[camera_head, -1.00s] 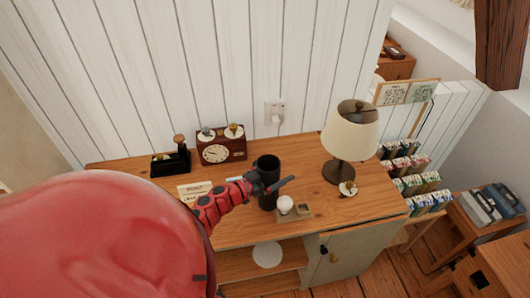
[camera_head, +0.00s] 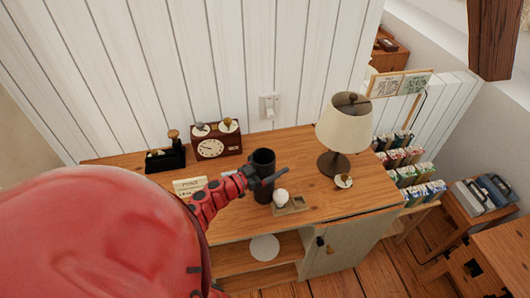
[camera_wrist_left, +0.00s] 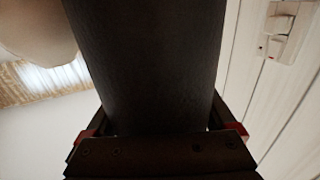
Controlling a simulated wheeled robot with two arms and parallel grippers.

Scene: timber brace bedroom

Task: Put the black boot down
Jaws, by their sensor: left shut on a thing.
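The black boot (camera_head: 263,163) shows as a dark, upright, tube-like shape above the wooden cabinet top (camera_head: 310,203). My left gripper (camera_head: 262,181) is shut on it, with a finger on each side. In the left wrist view the boot (camera_wrist_left: 148,65) fills the middle between the gripper's fingers (camera_wrist_left: 160,125). Its lower part is partly hidden, and I cannot tell whether it touches the cabinet top. My right gripper is not in view.
A white ball (camera_head: 281,196) in a small wooden tray (camera_head: 298,205) is close by the boot. A lamp (camera_head: 345,130) stands to the right, a clock (camera_head: 211,148) and a black holder (camera_head: 164,160) to the left. Bare wood lies between tray and lamp.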

